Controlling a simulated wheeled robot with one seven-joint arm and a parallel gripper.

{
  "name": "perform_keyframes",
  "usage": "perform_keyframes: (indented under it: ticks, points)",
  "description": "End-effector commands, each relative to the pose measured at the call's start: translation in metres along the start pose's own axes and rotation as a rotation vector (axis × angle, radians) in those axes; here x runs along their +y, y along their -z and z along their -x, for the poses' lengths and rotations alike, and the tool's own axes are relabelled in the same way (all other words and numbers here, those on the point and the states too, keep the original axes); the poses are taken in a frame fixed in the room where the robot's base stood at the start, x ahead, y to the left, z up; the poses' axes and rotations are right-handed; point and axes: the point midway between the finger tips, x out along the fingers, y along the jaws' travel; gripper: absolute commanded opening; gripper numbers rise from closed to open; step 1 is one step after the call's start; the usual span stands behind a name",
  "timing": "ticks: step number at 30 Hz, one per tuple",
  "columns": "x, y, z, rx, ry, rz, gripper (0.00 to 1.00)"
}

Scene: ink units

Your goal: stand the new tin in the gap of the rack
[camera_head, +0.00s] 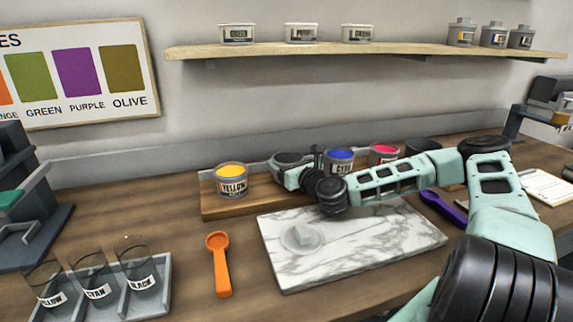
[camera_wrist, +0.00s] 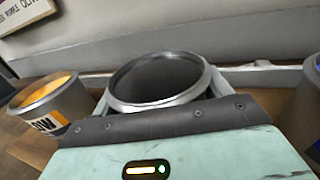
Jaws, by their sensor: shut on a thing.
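The tin (camera_head: 290,159), grey with a dark top, is between the fingers of my gripper (camera_head: 293,175). The wrist view shows its round rim and dark inside (camera_wrist: 155,78), with a finger on each side. It is over the wooden rack (camera_head: 258,203), between the yellow tin (camera_head: 232,181) and the blue-topped cyan tin (camera_head: 341,160). It looks upright. My gripper hides its lower part, so I cannot tell whether it touches the rack. The yellow tin also shows at the left of the wrist view (camera_wrist: 48,105).
A red-topped tin (camera_head: 384,153) and a dark-topped tin (camera_head: 424,146) stand farther right. A marble slab (camera_head: 345,255) lies in front of the rack, an orange scoop (camera_head: 219,265) to its left. Labelled glasses (camera_head: 97,280) stand at front left. A shelf (camera_head: 370,50) hangs above.

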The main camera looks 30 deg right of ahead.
Motion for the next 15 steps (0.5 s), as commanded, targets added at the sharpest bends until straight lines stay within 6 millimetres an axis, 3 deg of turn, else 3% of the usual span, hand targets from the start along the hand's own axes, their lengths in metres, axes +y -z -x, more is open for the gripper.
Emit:
perform_keyframes:
  ticks: [11, 12, 14, 15]
  points:
    - [0.0002, 0.0051, 0.0000, -0.003, 0.000, 0.000, 0.38]
    - [0.0002, 0.0067, 0.0001, -0.001, 0.000, 0.000, 0.79]
    - [0.0002, 0.0058, 0.0001, -0.001, 0.000, 0.000, 0.96]
    - [0.0001, 0.0057, 0.0001, -0.001, 0.000, 0.000, 0.98]
